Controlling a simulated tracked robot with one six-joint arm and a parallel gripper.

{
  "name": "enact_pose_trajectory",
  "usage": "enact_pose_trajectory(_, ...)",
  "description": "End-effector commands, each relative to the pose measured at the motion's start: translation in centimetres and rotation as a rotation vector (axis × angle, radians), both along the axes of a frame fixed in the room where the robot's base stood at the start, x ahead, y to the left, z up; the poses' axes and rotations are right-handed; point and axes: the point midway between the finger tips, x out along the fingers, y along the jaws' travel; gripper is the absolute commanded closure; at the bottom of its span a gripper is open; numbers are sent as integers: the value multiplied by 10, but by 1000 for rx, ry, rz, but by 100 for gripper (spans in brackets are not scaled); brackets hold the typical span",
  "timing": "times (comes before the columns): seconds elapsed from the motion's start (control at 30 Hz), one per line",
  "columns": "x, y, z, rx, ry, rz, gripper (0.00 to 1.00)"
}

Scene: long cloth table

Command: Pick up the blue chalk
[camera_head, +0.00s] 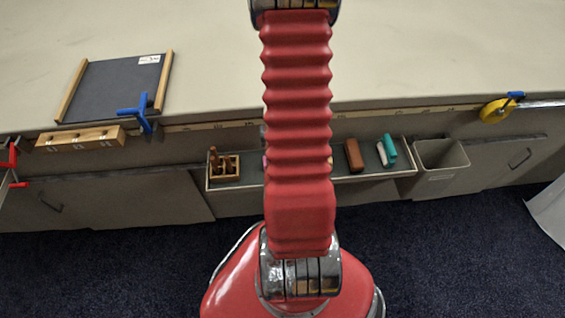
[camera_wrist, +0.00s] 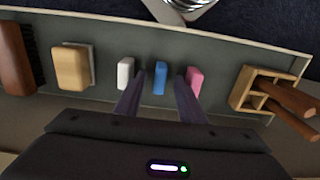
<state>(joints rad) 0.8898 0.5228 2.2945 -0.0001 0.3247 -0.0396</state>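The blue chalk (camera_wrist: 160,78) lies in a shallow grey tray (camera_wrist: 230,57), near the middle of the wrist view. My gripper (camera_wrist: 160,84) is open, with one dark finger on each side of the blue chalk. I cannot tell whether the fingertips are level with it or above it, and no contact is clear. In the head view my red arm hides the blue chalk, and my gripper is not visible there. The tray also shows in the head view (camera_head: 383,175), along the front of the table.
White chalk (camera_wrist: 125,72) and pink chalk (camera_wrist: 194,80) lie close outside the fingers. The tray also holds a tan block (camera_wrist: 71,67), a brown brush (camera_wrist: 17,58) and a wooden holder (camera_wrist: 247,88) with brown-handled tools. A bin (camera_head: 440,165) hangs right of the tray.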

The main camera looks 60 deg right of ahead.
Motion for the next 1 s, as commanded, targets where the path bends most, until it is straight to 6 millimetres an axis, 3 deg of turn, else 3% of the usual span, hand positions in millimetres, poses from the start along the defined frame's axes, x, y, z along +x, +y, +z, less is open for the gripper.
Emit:
enact_pose_trajectory(0.23,0,0,-19,1,1,0,64)
enact_pose_trajectory(0.8,0,0,-20,-1,-1,1,64)
enact_pose_trajectory(1.0,0,0,-20,-1,-1,1,77)
